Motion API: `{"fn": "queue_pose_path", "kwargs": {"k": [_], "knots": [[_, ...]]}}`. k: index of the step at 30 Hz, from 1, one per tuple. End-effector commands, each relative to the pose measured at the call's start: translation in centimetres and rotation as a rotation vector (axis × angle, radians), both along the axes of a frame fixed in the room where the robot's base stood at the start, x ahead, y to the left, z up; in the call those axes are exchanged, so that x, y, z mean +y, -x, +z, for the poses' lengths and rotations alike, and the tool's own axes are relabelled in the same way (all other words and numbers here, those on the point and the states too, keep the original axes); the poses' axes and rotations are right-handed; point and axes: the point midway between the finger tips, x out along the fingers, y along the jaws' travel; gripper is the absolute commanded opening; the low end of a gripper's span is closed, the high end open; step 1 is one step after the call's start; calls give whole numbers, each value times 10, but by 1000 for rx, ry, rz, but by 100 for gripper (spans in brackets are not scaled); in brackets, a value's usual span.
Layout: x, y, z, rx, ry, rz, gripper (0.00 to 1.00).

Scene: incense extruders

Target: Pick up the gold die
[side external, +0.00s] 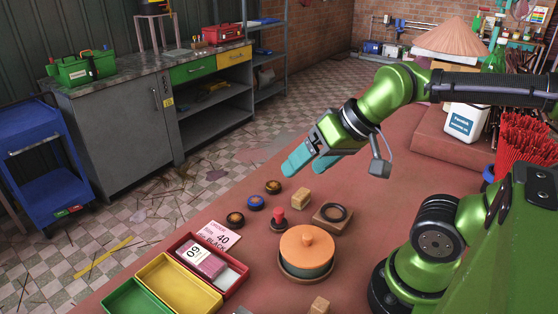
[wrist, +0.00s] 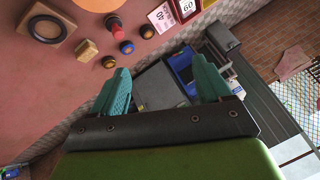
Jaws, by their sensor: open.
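Three small round dark-rimmed dies lie in a slanting row on the red table. One die with an orange-gold centre (side external: 273,187) is farthest back; it also shows in the wrist view (wrist: 109,61). A blue-centred die (side external: 255,202) is in the middle, also in the wrist view (wrist: 127,47). Another gold-toned die (side external: 235,219) is nearest the price card, also in the wrist view (wrist: 147,31). I cannot tell for sure which of the two is the gold die. My gripper (side external: 309,162) has teal fingers, open and empty, above the table, apart from the dies; it also shows in the wrist view (wrist: 165,74).
A wooden block (side external: 301,199), a red-knobbed stamp (side external: 278,219), a black ring on a wooden board (side external: 333,216) and a lidded orange pot (side external: 306,250) stand close by. Red, yellow (side external: 180,285) and green trays are at the front left. The table edge runs left of the dies.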

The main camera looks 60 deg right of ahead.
Motion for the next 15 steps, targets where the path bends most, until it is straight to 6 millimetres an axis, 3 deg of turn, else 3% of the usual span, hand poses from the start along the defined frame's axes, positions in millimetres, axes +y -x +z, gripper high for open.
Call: {"fn": "queue_pose_path", "kwargs": {"k": [4, 7, 12, 15], "knots": [[-3, -1, 0, 1, 0, -12, 78], [-17, -4, -8, 36, 4, -71, 78], [-60, -27, -31, 158, 45, -216, 78], [-91, -45, -46, 227, 89, -220, 78]]}}
